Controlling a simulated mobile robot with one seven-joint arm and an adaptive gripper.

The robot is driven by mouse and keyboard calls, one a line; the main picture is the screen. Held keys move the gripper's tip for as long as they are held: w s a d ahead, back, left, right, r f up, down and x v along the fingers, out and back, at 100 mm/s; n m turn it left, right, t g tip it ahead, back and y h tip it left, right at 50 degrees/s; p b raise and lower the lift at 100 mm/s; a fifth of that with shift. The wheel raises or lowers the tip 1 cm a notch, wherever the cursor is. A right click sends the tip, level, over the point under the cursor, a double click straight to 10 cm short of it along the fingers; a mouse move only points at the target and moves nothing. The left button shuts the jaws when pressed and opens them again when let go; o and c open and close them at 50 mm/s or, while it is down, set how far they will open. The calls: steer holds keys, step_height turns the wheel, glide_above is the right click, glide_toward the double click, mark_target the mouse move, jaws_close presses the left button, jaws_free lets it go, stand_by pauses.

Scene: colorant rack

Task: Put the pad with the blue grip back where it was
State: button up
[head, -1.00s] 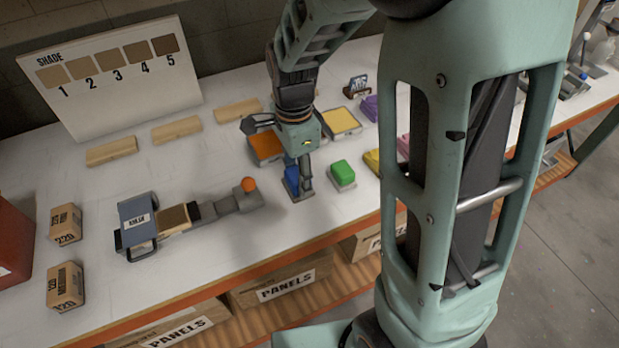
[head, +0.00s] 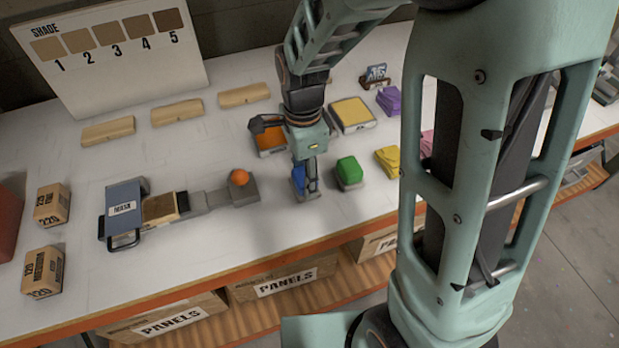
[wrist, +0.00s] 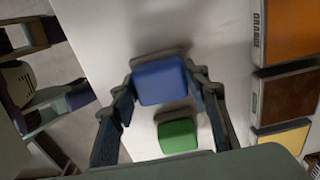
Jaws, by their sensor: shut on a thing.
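The pad with the blue grip (head: 298,177) is at my gripper (head: 306,182), left of the pad with the green grip (head: 349,170) in the head view. In the wrist view, the blue grip (wrist: 160,80) sits between the two fingers (wrist: 168,108), and my gripper is shut on it. The pad is upright at or very near the white table; I cannot tell whether it touches. The green grip also shows in the wrist view (wrist: 178,136), close by. My fingers partly hide the blue pad in the head view.
An orange tray (head: 270,140) and a yellow tray (head: 351,114) lie behind; the wrist view also shows a brown tray (wrist: 287,95). Yellow cloths (head: 388,160) lie right of the green pad. The table front is clear.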

steer(key=shift+f, duration=0.7)
steer(key=shift+r, duration=0.1)
steer(key=shift+f+b, duration=0.25)
steer(key=shift+b, duration=0.05)
steer(key=o, duration=1.1)
steer(key=shift+r, duration=0.2)
step_height(320, 180, up, 12)
steer(key=p, duration=0.1)
steer(key=shift+r, duration=0.1)
